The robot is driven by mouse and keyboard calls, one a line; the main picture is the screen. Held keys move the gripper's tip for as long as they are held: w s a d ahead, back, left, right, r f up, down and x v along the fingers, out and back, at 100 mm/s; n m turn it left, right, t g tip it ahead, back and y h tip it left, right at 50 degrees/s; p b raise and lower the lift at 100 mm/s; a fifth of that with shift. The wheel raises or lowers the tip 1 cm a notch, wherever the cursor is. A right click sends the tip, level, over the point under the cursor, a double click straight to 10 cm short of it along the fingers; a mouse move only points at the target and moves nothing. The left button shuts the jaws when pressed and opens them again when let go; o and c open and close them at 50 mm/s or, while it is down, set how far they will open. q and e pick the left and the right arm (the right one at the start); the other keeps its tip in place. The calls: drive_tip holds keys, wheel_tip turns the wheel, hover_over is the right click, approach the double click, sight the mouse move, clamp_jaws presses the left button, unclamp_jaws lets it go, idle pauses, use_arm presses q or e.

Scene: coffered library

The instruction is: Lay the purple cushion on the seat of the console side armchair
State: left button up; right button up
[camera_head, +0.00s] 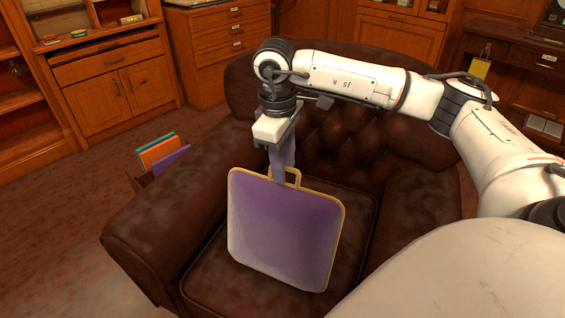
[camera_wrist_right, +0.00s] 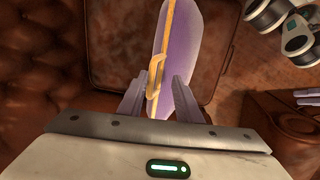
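The purple cushion (camera_head: 283,229) has a tan edge and a tan loop handle (camera_head: 290,174). It stands steeply on edge over the seat of a brown leather armchair (camera_head: 215,279); I cannot tell whether its lower edge touches the seat. In the right wrist view the cushion (camera_wrist_right: 181,50) shows nearly edge-on. My right gripper (camera_head: 283,158) points down at the cushion's top edge. In the wrist view its fingers (camera_wrist_right: 159,82) are apart, one on each side of the loop, with a gap showing.
A rack with orange, teal and purple flat items (camera_head: 160,152) stands left of the armchair, beyond its armrest (camera_head: 165,222). The tufted backrest (camera_head: 345,140) rises behind the seat. Wooden cabinets (camera_head: 118,95) line the back. Floor at the left is clear.

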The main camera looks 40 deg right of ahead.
drive_tip(key=shift+w+r, duration=0.1)
drive_tip(key=shift+c, duration=0.4)
wheel_tip(320, 180, up, 10)
drive_tip(key=p, duration=0.8)
